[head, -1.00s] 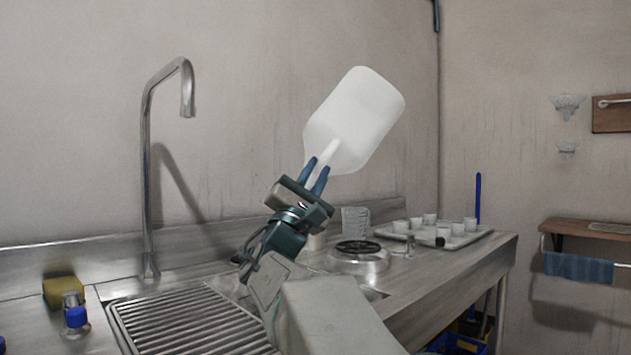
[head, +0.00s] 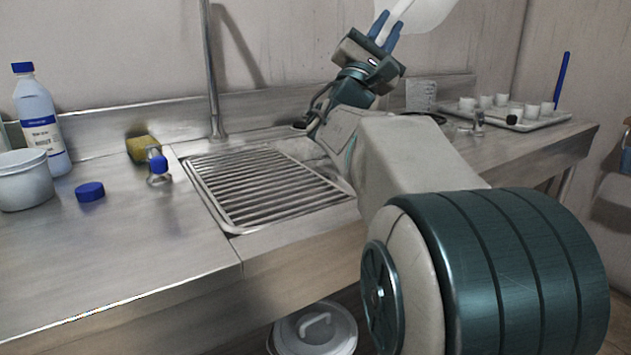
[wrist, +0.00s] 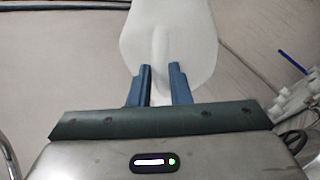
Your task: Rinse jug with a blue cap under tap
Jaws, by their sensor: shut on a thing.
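A white jug (head: 424,12) is held up above the back of the counter, partly cut off by the top of the head view. My gripper (head: 384,30) is shut on it, and the wrist view shows both blue fingers closed on the jug's narrow part (wrist: 160,65). No cap shows on the jug. A loose blue cap (head: 90,191) lies on the counter at the left. The tap's upright pipe (head: 212,75) stands behind the sink, left of my gripper; its spout is out of view.
A ribbed drainer (head: 262,190) covers the left of the sink. A yellow sponge (head: 143,148), a small blue-capped bottle (head: 159,168), a tall labelled bottle (head: 40,120) and a white tub (head: 25,180) stand left. A tray (head: 530,124) of white cups sits right. A lidded bin (head: 316,330) stands below.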

